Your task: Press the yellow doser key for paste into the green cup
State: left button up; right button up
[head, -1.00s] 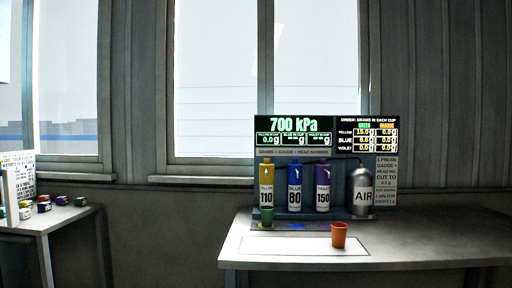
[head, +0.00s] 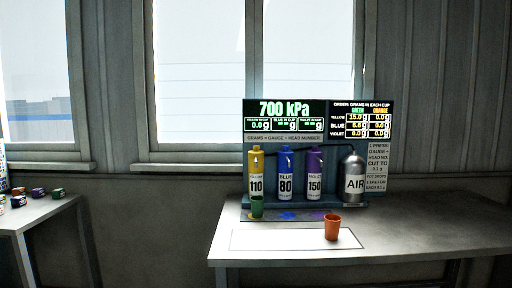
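The doser stands at the back of the table. Its yellow column (head: 256,164) is on the left, marked 110. The green cup (head: 257,207) stands upright under the yellow column. A yellow spot shows at its foot. The yellow key itself is too small to make out. The gauge display (head: 284,109) reads 700 kPa, and the yellow-in-cup readout (head: 260,125) shows 0.0 g. The order board (head: 363,119) lists 15.0 for yellow under green. Neither of my grippers is in view.
Blue (head: 285,172) and violet (head: 314,172) columns and an AIR cylinder (head: 354,184) stand to the right of yellow. An orange cup (head: 332,228) stands on a white rectangle (head: 270,240) near the front. The table's right side (head: 440,228) is clear. A side table (head: 38,209) holds small jars.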

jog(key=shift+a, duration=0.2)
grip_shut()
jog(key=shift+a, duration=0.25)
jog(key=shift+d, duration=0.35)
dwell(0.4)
